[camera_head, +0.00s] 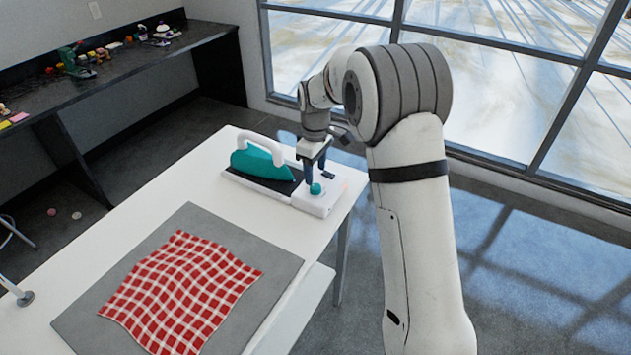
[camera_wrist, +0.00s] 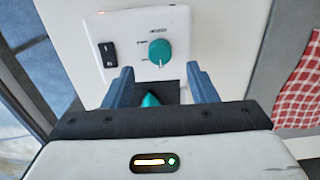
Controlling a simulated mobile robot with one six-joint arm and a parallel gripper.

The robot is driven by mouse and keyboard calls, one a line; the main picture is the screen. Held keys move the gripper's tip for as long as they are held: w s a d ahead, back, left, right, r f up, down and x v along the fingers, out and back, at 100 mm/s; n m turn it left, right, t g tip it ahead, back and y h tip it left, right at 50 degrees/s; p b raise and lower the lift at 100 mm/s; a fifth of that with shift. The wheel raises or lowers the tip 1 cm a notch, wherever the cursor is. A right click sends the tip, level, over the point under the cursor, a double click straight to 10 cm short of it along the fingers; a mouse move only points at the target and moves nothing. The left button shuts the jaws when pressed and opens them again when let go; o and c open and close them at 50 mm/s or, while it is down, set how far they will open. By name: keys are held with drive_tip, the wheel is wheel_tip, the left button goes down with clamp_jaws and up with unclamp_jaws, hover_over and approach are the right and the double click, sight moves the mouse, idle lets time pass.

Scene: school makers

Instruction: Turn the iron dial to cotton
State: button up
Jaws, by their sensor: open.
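The teal iron dial (camera_head: 316,188) sits on the white control base (camera_head: 332,200) of the ironing station. In the wrist view the dial (camera_wrist: 160,52) shows a small pale mark at its lower edge and tiny labels around it, too small to read. My gripper (camera_head: 315,175) points down over the base near the dial. In the wrist view my gripper (camera_wrist: 161,72) is open and empty, its two blue fingers on either side of the dial's line but apart from it. The teal iron (camera_head: 262,163) with a white handle rests on its dark plate beside the dial.
A black switch (camera_wrist: 108,54) is left of the dial. A red checked cloth (camera_head: 185,290) lies on a grey mat (camera_head: 270,270) on the white table (camera_head: 110,235). A dark bench (camera_head: 110,70) with small items stands at the back left. Windows are behind my arm.

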sight(316, 186)
wheel_tip(316, 186, down, 5)
drive_tip(key=shift+f+p, duration=0.15)
drive_tip(key=shift+p, duration=0.15)
drive_tip(key=c, duration=1)
drive_tip(key=shift+o, duration=0.2)
